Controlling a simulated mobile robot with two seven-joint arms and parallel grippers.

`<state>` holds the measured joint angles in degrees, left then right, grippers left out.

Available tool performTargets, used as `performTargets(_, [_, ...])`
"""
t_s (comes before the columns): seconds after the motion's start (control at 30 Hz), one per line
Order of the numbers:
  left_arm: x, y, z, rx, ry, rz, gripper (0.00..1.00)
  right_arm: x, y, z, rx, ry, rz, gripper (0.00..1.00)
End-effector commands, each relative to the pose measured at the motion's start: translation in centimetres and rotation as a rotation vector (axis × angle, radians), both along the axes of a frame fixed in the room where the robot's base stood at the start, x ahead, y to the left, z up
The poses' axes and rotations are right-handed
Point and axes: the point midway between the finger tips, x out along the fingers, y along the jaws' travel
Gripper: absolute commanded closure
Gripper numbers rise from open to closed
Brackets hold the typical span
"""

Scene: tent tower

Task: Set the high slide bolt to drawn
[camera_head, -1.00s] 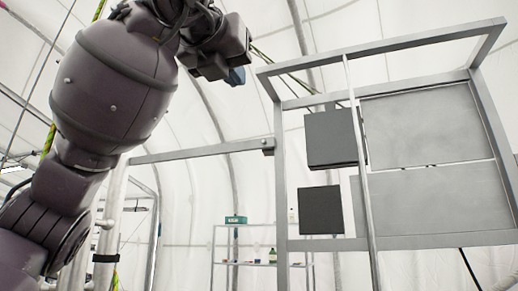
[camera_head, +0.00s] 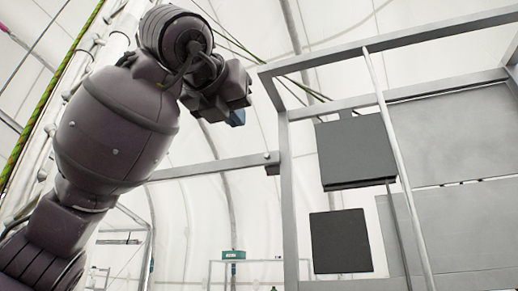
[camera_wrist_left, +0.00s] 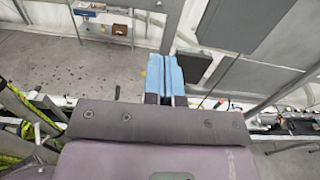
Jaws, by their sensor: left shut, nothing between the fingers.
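My left gripper (camera_head: 236,117) is in the upper middle of the head view, left of the metal frame's upright and apart from it in the picture. Its blue fingers (camera_wrist_left: 165,75) are pressed together in the left wrist view, with nothing between them. I cannot make out a slide bolt for certain in either view. A small dark bracket (camera_head: 272,168) sits where a horizontal grey bar meets the upright; I cannot tell what it is. My right gripper is not in view.
The grey metal frame (camera_head: 285,200) carries two dark square plates (camera_head: 355,150) (camera_head: 341,242) and large grey panels (camera_head: 450,140). A thin upright rod (camera_head: 400,165) crosses in front. White tent walls surround everything.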

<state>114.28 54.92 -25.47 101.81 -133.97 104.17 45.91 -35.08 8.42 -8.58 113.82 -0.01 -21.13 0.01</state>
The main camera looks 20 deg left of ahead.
Motion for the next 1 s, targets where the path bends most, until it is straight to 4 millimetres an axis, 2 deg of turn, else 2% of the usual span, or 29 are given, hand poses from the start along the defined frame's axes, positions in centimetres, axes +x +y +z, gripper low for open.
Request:
performTargets(0.27, [2.9,-0.1,0.0,0.000,0.004,0.002,1.00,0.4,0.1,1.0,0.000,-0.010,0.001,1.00])
performTargets(0.73, [11.0,-0.4,0.2,0.000,0.004,0.001,1.00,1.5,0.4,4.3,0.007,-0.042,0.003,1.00])
performTargets(0.87, [12.6,-0.5,0.1,0.000,0.003,0.000,1.00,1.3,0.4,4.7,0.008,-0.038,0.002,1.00])
performTargets(1.0, [13.6,-0.5,0.0,0.000,0.003,0.001,1.00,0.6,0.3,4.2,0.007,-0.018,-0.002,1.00])
